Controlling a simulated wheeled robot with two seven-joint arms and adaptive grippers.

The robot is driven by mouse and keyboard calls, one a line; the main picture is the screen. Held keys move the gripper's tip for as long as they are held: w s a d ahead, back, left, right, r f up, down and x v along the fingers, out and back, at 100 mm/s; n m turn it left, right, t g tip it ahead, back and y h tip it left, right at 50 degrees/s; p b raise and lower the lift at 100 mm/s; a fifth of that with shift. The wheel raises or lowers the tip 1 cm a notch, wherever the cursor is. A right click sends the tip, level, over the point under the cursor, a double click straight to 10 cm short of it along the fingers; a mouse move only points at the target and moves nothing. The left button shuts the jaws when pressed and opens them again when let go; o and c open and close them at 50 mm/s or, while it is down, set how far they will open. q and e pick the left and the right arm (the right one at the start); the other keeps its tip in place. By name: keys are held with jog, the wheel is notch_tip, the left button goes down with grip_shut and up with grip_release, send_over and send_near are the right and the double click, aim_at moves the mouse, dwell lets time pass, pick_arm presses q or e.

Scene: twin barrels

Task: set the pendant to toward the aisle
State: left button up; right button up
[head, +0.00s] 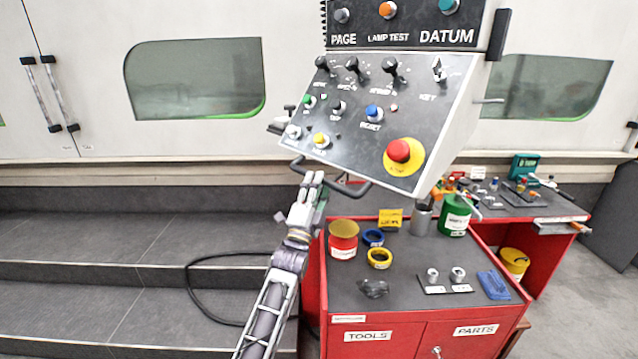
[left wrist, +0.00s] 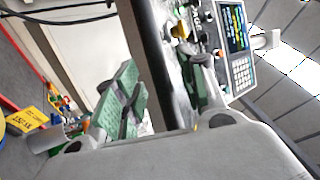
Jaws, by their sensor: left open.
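The pendant (head: 390,120) is a tilted grey panel with knobs, switches and a red stop button, at the top centre of the head view. A dark handle bar (head: 347,189) runs along its lower edge. My left gripper (head: 313,180) is at the left part of this handle. In the left wrist view my left gripper (left wrist: 161,80) is open, with a dark bar (left wrist: 155,50), seemingly the handle, passing between its green-padded fingers. Whether the fingers touch it I cannot tell. The pendant's screen and keypad (left wrist: 236,50) show there too. My right gripper is not in view.
A red tool cart (head: 415,270) stands below the pendant, with a red tin (head: 343,240), tape rolls and small parts on top. A red workbench (head: 545,210) is behind right. Grey steps (head: 130,250) with a black cable lie left. A white machine wall (head: 90,110) is behind.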

pick_arm(q)
jog(key=v, duration=0.9)
jog(key=shift+s+f, duration=0.3)
dwell(0.3)
